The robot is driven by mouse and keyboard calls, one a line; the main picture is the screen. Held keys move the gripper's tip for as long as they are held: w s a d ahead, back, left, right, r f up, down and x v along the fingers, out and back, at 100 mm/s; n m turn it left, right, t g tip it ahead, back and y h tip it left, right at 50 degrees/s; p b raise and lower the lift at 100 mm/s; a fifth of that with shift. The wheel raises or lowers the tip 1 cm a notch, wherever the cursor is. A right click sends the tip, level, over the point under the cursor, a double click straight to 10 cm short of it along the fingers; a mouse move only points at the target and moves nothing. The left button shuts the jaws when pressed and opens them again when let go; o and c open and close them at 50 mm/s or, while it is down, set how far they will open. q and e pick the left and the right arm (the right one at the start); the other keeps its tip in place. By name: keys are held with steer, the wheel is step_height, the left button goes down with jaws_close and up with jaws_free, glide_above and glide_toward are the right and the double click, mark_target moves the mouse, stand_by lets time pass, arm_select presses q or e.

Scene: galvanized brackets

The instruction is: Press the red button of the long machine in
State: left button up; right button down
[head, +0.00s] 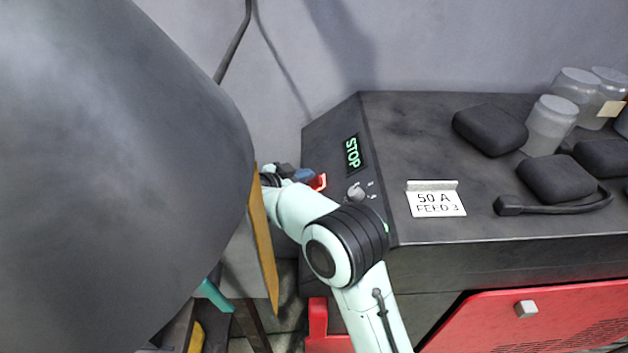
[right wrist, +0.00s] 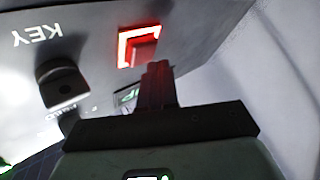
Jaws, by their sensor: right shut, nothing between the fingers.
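The long machine (head: 480,120) is a dark cabinet on the right in the head view. My left gripper is not in view.
A key switch (head: 357,191) is beside the button; its dark knob (right wrist: 62,84) is near my fingers. A large dark rounded body (head: 110,170) fills the left. Jars (head: 549,125), dark pads (head: 490,130) and a 50 A card (head: 436,200) are on the machine top.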

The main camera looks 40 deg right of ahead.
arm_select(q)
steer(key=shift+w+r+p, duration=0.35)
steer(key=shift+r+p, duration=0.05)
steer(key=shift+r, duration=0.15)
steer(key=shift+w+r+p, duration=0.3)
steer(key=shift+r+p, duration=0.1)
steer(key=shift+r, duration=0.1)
arm_select(e)
step_height(320, 180, up, 5)
steer(key=w+a, duration=0.2)
steer(key=a, duration=0.1)
steer(key=shift+w+f, duration=0.15)
steer(key=shift+w, duration=0.1)
steer(key=shift+d, duration=0.1)
